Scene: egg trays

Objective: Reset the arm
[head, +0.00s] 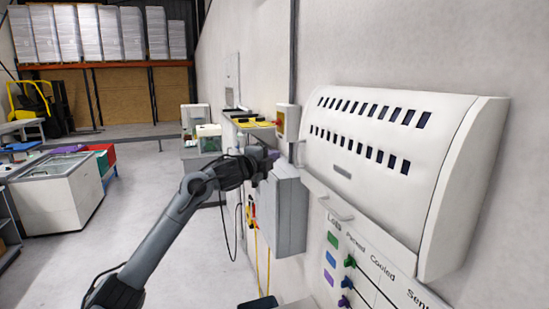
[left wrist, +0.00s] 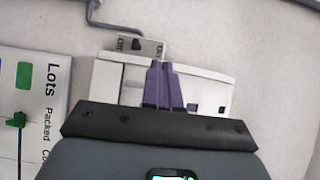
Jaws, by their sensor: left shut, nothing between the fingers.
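My left gripper (head: 271,156) reaches in front of the wall in the head view, near a grey wall box (head: 289,215). Its purple fingers (left wrist: 164,85) are pressed together and empty in the left wrist view. Behind them is a white box (left wrist: 205,92) with small dark openings, partly hidden by the fingers and gripper body. A small plate with a dark switch (left wrist: 137,45) sits beyond it. My right gripper is in neither view.
A large white slotted cover (head: 380,130) is on the wall at right. Below it hangs a lot board (head: 375,262) with coloured pegs, also at the left of the wrist view (left wrist: 38,75). A white chest freezer (head: 58,190) stands on the open floor at left.

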